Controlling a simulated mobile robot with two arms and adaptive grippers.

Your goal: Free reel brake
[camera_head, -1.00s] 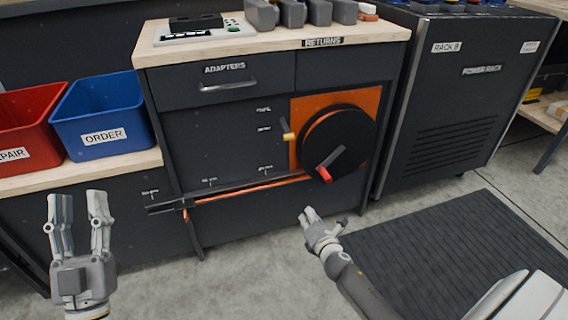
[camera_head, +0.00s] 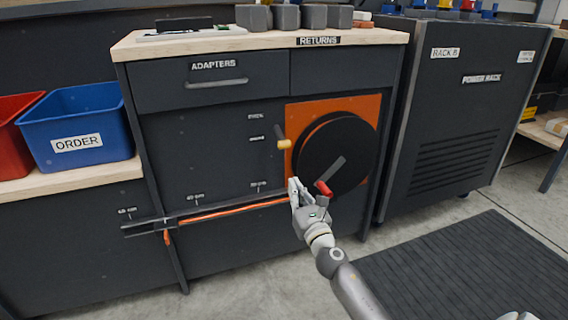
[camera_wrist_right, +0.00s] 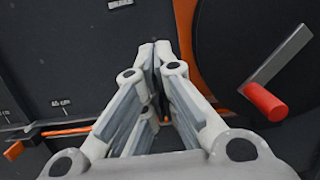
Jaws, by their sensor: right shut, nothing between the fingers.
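A black reel (camera_head: 345,145) is mounted on an orange plate (camera_head: 375,103) on the dark cabinet front. Its grey crank arm (camera_head: 331,171) ends in a red grip (camera_head: 323,188); the red grip also shows at the right of the wrist view (camera_wrist_right: 264,101). A small lever with a yellow knob (camera_head: 284,144) sticks out at the plate's left edge. My right gripper (camera_head: 293,184) is shut and empty, just left of the red grip and below the yellow knob. In the wrist view its fingertips (camera_wrist_right: 160,48) meet in front of the cabinet. My left gripper is out of view.
An orange strap (camera_head: 235,209) runs along a dark rail with length marks, left of the reel. A blue bin (camera_head: 78,128) and a red bin (camera_head: 10,140) stand at the left. A rack (camera_head: 460,115) stands at the right, with a dark mat (camera_head: 470,270) on the floor.

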